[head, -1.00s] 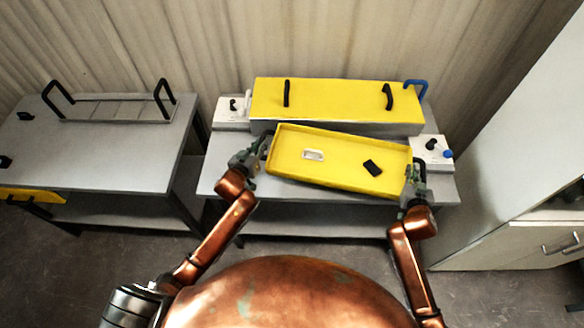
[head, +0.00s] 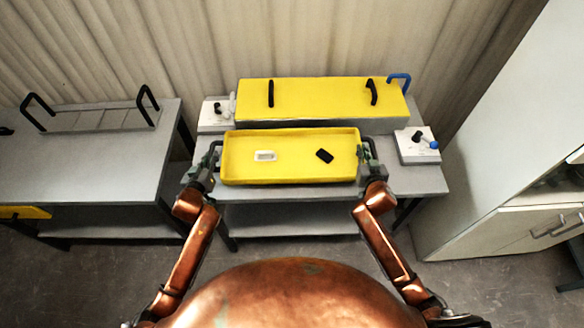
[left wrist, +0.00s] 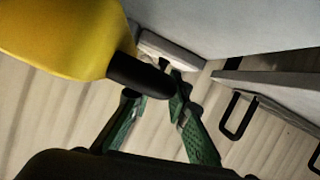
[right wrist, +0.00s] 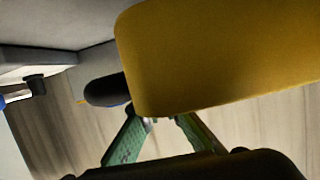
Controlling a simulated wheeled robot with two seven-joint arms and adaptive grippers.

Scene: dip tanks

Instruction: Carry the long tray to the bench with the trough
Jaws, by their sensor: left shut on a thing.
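The long tray (head: 290,178) is a shallow yellow tray with a white piece (head: 265,156) and a black piece (head: 325,155) in it. It appears roughly level, over the front of the middle bench (head: 430,180). My left gripper (head: 205,172) is shut on its left handle (left wrist: 138,75). My right gripper (head: 368,168) is at its right end. In the right wrist view a black handle (right wrist: 105,90) shows left of the fingers (right wrist: 160,120); whether they grip is unclear. I cannot tell which fixture is the trough.
A long yellow-topped box (head: 320,95) with black handles stands behind the tray, between two white control boxes (head: 213,113) (head: 417,148). The left bench (head: 90,175) carries a low grey sectioned fixture (head: 95,118) with two black handles. A pale cabinet (head: 500,140) stands at right.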

